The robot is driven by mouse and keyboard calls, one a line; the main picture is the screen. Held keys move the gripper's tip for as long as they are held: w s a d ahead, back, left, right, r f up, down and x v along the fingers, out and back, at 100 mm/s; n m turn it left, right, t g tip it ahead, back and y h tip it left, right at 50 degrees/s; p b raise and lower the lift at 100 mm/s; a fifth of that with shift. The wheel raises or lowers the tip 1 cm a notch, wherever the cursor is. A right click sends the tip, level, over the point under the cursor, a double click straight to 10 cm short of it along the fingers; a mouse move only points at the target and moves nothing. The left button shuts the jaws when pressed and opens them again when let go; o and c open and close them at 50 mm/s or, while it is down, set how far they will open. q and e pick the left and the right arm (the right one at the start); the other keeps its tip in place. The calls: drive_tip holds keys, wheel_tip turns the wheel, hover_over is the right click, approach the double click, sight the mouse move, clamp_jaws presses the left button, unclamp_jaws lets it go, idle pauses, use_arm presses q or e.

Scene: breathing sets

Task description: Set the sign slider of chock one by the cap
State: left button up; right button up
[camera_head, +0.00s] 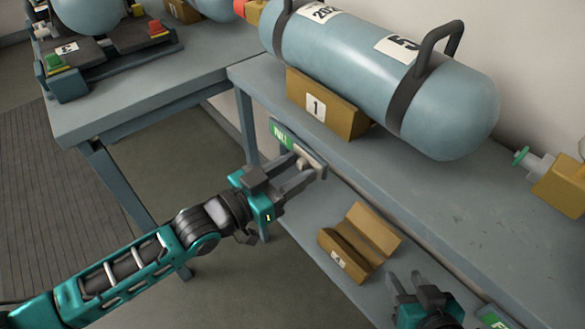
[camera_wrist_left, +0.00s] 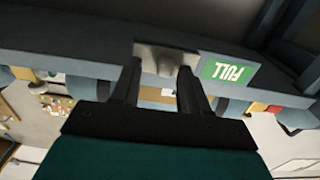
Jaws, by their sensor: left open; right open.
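Chock one (camera_head: 315,107), a tan block with a white "1" label, sits under the large blue cylinder (camera_head: 385,75) on the bench. On the bench's front edge below it is a green FULL sign (camera_head: 281,133) with a grey slider cap (camera_head: 308,158) beside it. In the left wrist view the sign (camera_wrist_left: 230,71) reads upside down, and the cap (camera_wrist_left: 164,62) lies between the fingertips. My left gripper (camera_head: 303,178) is open at the cap, its fingers around it; contact cannot be told. My right gripper (camera_head: 428,290) is open and empty at the bottom right.
A tan chock (camera_head: 358,243) with a label rests on the lower shelf (camera_head: 305,222). Another green sign (camera_head: 494,318) is at the bottom right edge. A valve with a green tip (camera_head: 521,156) is at the right. A second bench (camera_head: 120,113) with cylinders stands at the left.

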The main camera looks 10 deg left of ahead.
use_arm(q)
drive_tip(key=p+v, duration=0.2)
drive_tip(key=v, duration=1.1)
use_arm(e)
drive_tip(key=shift+r, duration=0.95)
